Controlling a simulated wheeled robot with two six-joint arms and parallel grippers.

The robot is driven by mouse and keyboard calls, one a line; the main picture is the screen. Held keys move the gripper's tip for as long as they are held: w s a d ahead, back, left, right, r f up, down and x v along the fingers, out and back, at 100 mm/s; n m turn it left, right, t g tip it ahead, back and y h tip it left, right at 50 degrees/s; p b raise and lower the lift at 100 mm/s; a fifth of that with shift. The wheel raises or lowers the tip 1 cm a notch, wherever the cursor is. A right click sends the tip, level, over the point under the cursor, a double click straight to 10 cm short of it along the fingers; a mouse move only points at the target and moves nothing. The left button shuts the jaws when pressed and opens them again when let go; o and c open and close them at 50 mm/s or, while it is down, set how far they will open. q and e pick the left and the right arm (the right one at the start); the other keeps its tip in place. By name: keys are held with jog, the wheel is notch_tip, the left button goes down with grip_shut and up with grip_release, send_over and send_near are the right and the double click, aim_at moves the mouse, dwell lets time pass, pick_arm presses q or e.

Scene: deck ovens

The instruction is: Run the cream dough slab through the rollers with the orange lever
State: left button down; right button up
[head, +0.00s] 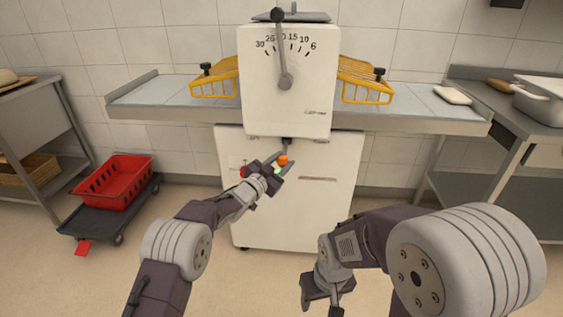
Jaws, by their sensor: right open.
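The cream dough slab (453,95) lies flat at the right end of the sheeter's belt table, clear of the roller housing (288,80). The orange lever knob (283,160) hangs below the housing, in front of the lower cabinet. My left gripper (279,163) is at this knob, its fingers reaching around or beside it. I cannot tell whether they grip it. My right gripper (332,308) is low at the bottom of the view, pointing down, open and away from the slab. Its fingertips are hard to see.
Yellow guards (214,84) flank the housing, which has a dial and grey handle (284,50). A red crate (112,185) sits on a dark dolly at the left. Side tables stand left and right. The floor in front is free.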

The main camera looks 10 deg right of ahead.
pick_arm(q)
jog(key=c, duration=1)
grip_release()
jog(key=shift+s+d, duration=0.2)
jog(key=shift+d, duration=0.1)
jog(key=shift+c, duration=0.2)
jog(key=shift+o, duration=0.5)
jog(key=shift+d, duration=0.1)
jog(key=shift+w, duration=0.1)
jog(key=shift+s+a, duration=0.4)
jog(key=shift+a, duration=0.2)
jog(key=p+v, duration=0.1)
jog(key=v, duration=0.3)
jog(key=shift+s+a+r, duration=0.1)
jog(key=shift+s+a, duration=0.05)
jog(key=b+v, duration=0.3)
jog(key=shift+s+a+b, duration=0.1)
jog(key=shift+s+b, duration=0.05)
jog(key=shift+b, duration=0.25)
